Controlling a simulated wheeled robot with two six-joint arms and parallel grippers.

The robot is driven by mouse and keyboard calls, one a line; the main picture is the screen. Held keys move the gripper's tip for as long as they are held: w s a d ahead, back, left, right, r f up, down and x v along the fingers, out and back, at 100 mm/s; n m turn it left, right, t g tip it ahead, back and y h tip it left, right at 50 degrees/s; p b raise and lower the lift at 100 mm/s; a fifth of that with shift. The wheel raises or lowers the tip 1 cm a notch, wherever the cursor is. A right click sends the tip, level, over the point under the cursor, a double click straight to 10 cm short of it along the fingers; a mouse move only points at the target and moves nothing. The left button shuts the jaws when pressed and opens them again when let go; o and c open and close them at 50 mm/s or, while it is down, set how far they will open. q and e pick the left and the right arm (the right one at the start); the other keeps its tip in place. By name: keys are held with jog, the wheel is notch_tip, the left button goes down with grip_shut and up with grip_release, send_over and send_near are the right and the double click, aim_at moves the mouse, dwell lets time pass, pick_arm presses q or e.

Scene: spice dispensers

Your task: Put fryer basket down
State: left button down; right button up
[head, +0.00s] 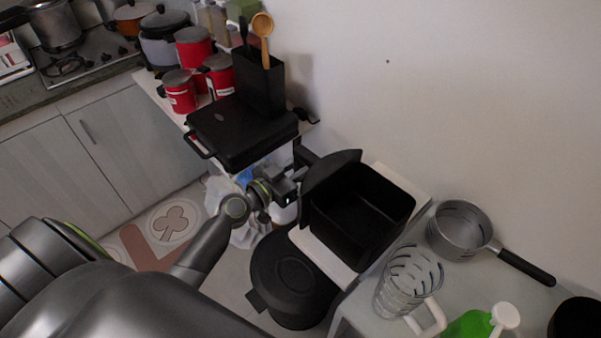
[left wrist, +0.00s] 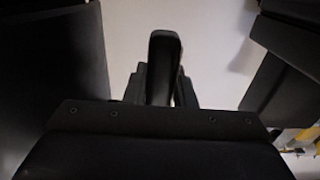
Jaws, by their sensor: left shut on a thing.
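The black fryer basket (head: 358,216) is a square, open-topped box with a raised curved front panel. In the head view it is over a white surface (head: 405,183) at the centre right; I cannot tell whether it touches that surface. My left gripper (head: 297,177) is at the panel's left side, shut on the basket's handle. The left wrist view shows the dark handle (left wrist: 163,68) between the fingers (left wrist: 160,85). The handle is mostly hidden by the gripper in the head view. My right gripper is not in view.
A black grill (head: 240,130) and utensil holder (head: 260,85) stand behind left, beside red canisters (head: 193,48). A clear pitcher (head: 408,283), a saucepan (head: 459,230) and a green bottle (head: 468,325) are to the right. A black lidded bin (head: 290,275) stands below.

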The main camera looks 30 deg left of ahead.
pick_arm(q)
jog(key=shift+f, duration=0.5)
jog(key=shift+f, duration=0.15)
jog(key=c, duration=1.2)
grip_release()
jog(key=shift+r, duration=0.25)
jog(key=b+v, duration=0.5)
jog(key=v, duration=0.7)
jog(key=shift+f, duration=0.15)
